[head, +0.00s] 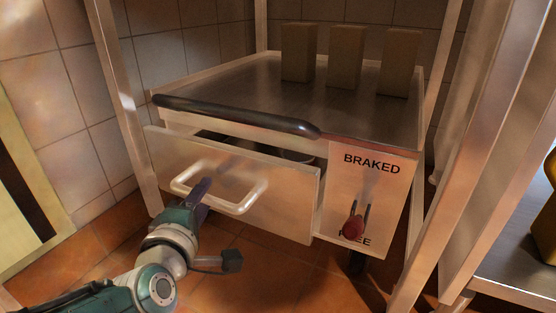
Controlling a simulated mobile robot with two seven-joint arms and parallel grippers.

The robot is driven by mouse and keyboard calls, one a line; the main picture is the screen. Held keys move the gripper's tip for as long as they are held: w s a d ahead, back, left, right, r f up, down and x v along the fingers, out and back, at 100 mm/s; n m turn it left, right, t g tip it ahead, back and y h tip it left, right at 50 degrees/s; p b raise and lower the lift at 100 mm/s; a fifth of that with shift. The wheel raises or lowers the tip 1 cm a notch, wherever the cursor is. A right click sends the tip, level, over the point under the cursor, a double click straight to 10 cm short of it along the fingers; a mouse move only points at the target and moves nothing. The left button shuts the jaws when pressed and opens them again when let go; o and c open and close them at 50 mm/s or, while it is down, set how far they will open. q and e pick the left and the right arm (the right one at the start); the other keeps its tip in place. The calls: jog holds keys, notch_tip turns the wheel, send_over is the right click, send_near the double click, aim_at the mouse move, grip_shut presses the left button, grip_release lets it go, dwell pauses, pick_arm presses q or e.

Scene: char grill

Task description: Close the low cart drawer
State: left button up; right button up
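The low cart drawer (285,205) is partly open, its pale front panel standing out from the cart body with a dark gap behind its top edge. A light bar handle (245,203) crosses its front. My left gripper (202,188) is at the left half of the handle, its dark fingers close to or touching the bar and the panel. Whether the fingers are open or shut is hard to see. My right gripper is not in view. The cart (255,90) has a metal top with a dark push bar (235,114) along its front edge.
Three tan blocks (346,57) stand on the cart top. Metal posts (122,100) flank the cart on the left and right. Tiled floor (270,275) lies open in front.

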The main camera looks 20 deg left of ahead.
pick_arm(q)
grip_shut()
dwell(1.1)
